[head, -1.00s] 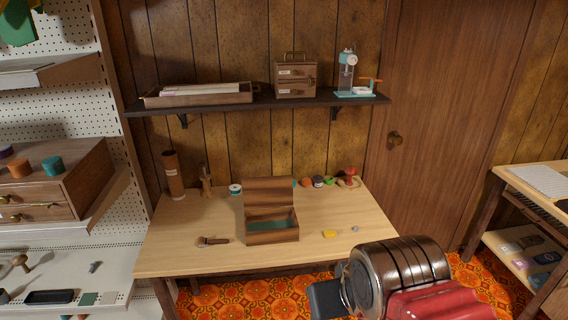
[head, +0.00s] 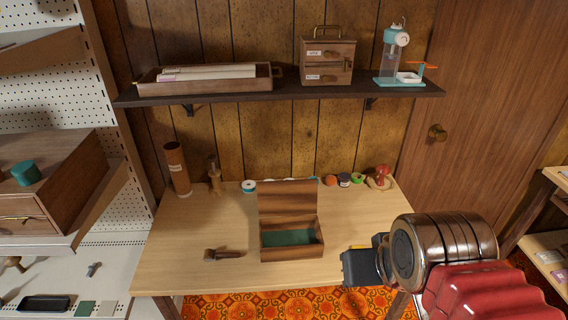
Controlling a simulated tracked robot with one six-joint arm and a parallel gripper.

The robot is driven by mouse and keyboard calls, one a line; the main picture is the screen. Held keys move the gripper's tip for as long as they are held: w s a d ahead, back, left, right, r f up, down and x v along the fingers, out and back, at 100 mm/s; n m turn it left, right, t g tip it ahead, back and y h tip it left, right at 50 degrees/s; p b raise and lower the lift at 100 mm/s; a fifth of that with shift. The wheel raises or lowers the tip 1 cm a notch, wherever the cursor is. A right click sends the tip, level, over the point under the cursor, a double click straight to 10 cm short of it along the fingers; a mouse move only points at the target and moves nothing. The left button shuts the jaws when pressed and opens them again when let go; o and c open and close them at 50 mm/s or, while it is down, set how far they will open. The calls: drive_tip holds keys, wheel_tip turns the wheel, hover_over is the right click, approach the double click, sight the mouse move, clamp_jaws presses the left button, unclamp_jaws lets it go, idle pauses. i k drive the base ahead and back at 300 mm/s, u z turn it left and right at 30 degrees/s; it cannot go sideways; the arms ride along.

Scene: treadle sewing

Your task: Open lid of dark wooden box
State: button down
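A brown wooden-handled tool (head: 223,254) lies left of the box on the table (head: 185,232). Spools, a red pincushion (head: 381,174) and a tall brown cylinder (head: 177,168) line the back edge. A dark shelf (head: 220,97) hangs above.

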sight(286, 197)
drive_tip(key=u, duration=0.3)
drive_tip(key=i, duration=0.65)
drive_tip(key=u, duration=0.65)
drive_tip(key=i, duration=0.35)
drive_tip(key=u, duration=0.25)
